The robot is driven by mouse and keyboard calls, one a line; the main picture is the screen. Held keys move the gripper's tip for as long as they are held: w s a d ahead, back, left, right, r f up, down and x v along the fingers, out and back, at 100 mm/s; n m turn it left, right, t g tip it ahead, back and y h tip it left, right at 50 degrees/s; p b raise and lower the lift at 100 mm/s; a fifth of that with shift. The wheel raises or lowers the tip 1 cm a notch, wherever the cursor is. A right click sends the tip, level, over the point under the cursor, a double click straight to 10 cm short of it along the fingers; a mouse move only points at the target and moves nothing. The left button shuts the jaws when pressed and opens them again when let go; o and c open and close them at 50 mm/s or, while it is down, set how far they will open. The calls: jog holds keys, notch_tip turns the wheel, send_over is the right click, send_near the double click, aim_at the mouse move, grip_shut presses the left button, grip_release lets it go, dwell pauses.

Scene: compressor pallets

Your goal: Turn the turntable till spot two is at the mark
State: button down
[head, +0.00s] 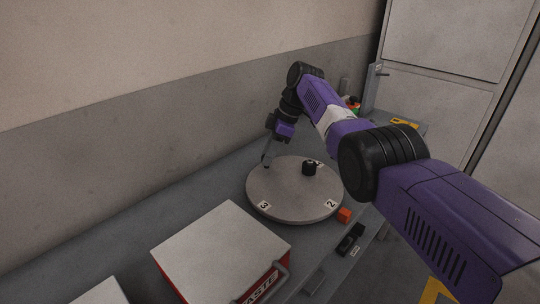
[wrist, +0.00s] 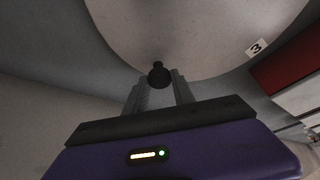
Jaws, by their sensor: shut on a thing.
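The turntable (head: 290,190) is a round grey disc on the bench, also seen in the wrist view (wrist: 205,35). Label 3 (head: 265,205) is at its front left and label 2 (head: 331,204) at its front right; label 3 also shows in the wrist view (wrist: 257,47). Another label, partly hidden, is near the back right. A black knob (head: 309,168) stands on the disc. My gripper (head: 266,163) is at the disc's back-left edge, shut on a small dark peg (wrist: 158,70) that shows between the fingers. I cannot tell which thing is the mark.
An orange block (head: 344,215) sits beside the disc's right front. A black device (head: 350,239) with a small label is nearer the bench's front edge. A pale-topped red waste box (head: 222,250) stands at front left. A wall runs behind the bench.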

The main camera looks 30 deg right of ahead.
dwell(0.4)
jog(key=c, duration=1.1)
grip_release()
jog(key=shift+v, duration=3.9)
jog(key=shift+a, duration=0.1)
